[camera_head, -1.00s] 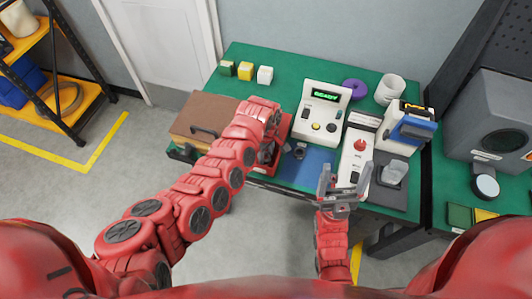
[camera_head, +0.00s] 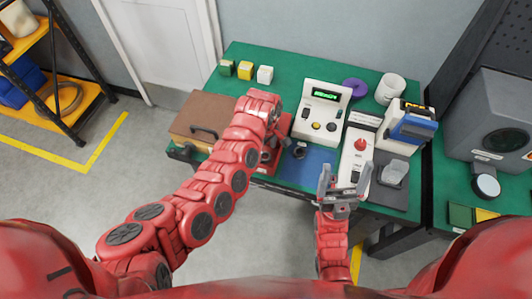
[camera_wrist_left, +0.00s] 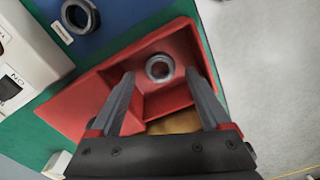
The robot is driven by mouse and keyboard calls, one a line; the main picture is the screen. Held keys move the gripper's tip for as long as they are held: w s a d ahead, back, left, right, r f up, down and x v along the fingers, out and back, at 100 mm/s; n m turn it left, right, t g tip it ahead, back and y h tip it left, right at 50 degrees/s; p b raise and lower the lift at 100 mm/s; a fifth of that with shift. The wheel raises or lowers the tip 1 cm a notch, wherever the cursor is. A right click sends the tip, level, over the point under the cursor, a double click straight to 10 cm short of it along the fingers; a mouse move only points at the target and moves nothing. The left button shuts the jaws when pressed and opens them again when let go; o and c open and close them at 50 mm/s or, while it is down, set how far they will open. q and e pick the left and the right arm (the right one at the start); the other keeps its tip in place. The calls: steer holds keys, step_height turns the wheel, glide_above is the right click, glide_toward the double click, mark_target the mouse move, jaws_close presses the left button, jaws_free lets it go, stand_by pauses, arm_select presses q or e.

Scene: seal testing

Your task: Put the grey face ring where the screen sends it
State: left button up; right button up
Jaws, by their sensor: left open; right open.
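A grey ring (camera_wrist_left: 159,77) lies in a compartment of the red tray (camera_wrist_left: 90,100) in the left wrist view. My left gripper (camera_wrist_left: 160,73) is open above the tray, its fingertips on either side of the ring in the picture; I see no contact. A dark ring (camera_wrist_left: 93,19) sits on the blue mat beside the tray, and it also shows in the head view (camera_head: 299,153). The screen (camera_head: 325,95) on the white console shows green text that seems to read READY. My right gripper (camera_head: 342,172) is open and empty near the bench's front edge.
A brown case (camera_head: 205,112) stands left of my left gripper. Right of the mat are a white unit with a red button (camera_head: 361,145) and a blue-and-white device (camera_head: 412,128). Small blocks, a purple ring (camera_head: 355,88) and a white cup (camera_head: 391,88) stand at the back.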

arm_select(q)
step_height(320, 180, up, 9)
steer(key=b, duration=0.1)
steer(key=shift+r, duration=0.15)
steer(key=shift+s, duration=0.1)
stand_by(0.5)
